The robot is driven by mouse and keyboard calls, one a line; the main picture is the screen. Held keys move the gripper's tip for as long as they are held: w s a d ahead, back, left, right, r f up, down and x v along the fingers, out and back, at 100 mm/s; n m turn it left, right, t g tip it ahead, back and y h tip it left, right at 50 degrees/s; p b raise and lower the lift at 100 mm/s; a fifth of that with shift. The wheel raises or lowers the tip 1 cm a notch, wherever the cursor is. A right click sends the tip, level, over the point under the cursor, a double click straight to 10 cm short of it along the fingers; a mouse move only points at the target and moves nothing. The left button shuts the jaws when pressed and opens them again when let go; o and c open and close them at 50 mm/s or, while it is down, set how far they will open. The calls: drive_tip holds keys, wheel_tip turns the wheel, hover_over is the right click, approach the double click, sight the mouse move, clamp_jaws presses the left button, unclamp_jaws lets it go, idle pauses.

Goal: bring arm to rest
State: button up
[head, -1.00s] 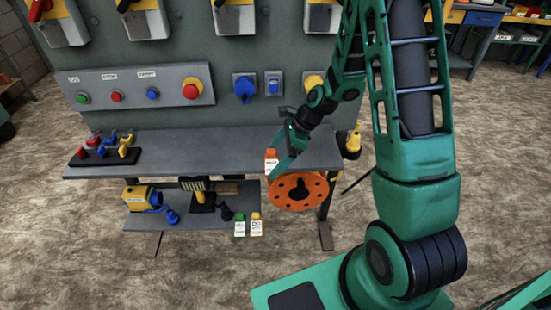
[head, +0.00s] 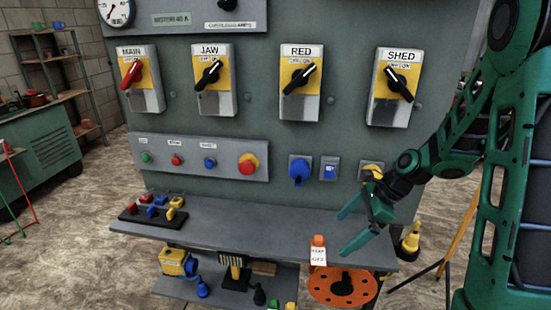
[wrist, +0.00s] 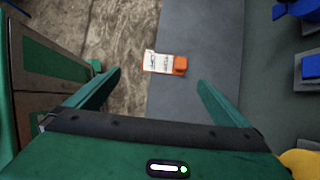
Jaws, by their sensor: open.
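My gripper (head: 343,234) is open and empty at the right end of the bench, its two green fingers spread and pointing left. An orange lock with a white label (head: 318,250) is at the front edge of the bench, just left of the fingertips and apart from them. In the wrist view the orange lock (wrist: 165,63) lies ahead of the open fingers (wrist: 158,80), with clear space between. My arm comes down from the upper right of the head view.
The panel has several yellow switches, including the SHED switch (head: 398,85). A blue socket (head: 299,170) sits above the bench (head: 240,225). An orange disc (head: 343,286) is below the lock. A yellow lamp (head: 411,240) is right of the bench. Open floor lies left.

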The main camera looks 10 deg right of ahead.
drive_tip(key=s+d+r+n+h, duration=0.2)
drive_tip(key=s+d+r+n, duration=0.1)
drive_tip(key=s, duration=0.5)
drive_tip(key=s+d+r+n+g+h, duration=0.1)
drive_tip(key=s+d+r+n, duration=0.3)
drive_tip(key=s+n, duration=0.3)
drive_tip(key=s+d+r+n+g+h, duration=0.1)
drive_tip(key=s+d+n, duration=0.4)
drive_tip(key=s, duration=0.6)
wheel_tip(320, 180, up, 3)
drive_tip(key=shift+s+f+h, duration=0.15)
drive_tip(key=shift+s+h, duration=0.05)
drive_tip(key=shift+h, duration=0.6)
drive_tip(key=shift+w+f, duration=0.25)
drive_tip(key=shift+w, duration=0.4)
